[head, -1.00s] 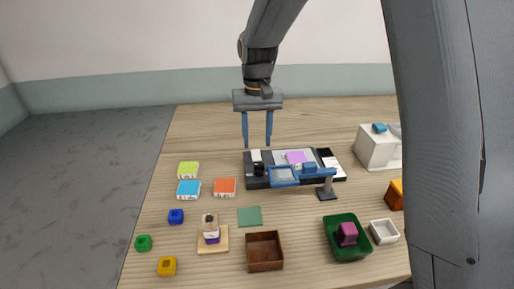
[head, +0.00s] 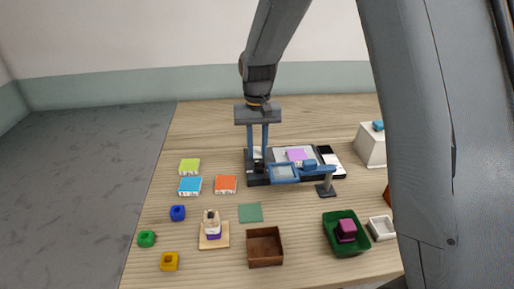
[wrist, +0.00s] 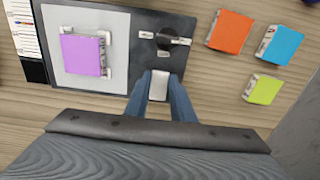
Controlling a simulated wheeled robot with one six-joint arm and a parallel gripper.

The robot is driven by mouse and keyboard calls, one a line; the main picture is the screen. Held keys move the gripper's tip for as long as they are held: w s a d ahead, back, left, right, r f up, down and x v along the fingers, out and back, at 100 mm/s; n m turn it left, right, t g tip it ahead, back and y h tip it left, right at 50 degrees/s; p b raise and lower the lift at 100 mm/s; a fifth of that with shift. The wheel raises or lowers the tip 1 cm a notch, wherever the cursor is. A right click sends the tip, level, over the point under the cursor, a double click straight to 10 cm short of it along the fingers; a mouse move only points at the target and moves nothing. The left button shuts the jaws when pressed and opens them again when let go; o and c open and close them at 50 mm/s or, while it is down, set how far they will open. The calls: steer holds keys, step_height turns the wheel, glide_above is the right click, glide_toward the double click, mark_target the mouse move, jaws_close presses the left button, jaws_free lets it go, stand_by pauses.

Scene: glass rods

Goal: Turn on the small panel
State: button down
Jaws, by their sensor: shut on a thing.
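The panel also shows in the head view (head: 256,181). My gripper (wrist: 161,78) has its two blue fingers on either side of the white piece and is shut on it. In the head view my gripper (head: 259,158) points straight down at the panel's left part. The fingers hide most of the white piece there. A purple block (wrist: 82,54) sits on the plate.
A blue-framed clear window on a stand (head: 284,174) stands just in front of the panel. Orange (head: 226,184), blue (head: 190,186) and lime (head: 189,166) blocks lie left. A brown tray (head: 251,262), green tray (head: 332,251) and white box (head: 372,150) stand around. Bare table lies behind.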

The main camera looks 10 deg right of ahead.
steer(key=shift+w+r+g+p, duration=0.1)
steer(key=shift+w+g+p, duration=0.1)
steer(key=shift+g+p, duration=0.45)
steer(key=shift+w+g+p, duration=0.3)
steer(key=shift+w+g, duration=0.05)
steer(key=shift+g, duration=0.8)
steer(key=c, duration=1.5)
jaws_free()
steer(key=b+v, duration=0.2)
steer(key=v, duration=0.5)
steer(key=shift+w+r, duration=0.15)
steer(key=shift+r, duration=0.25)
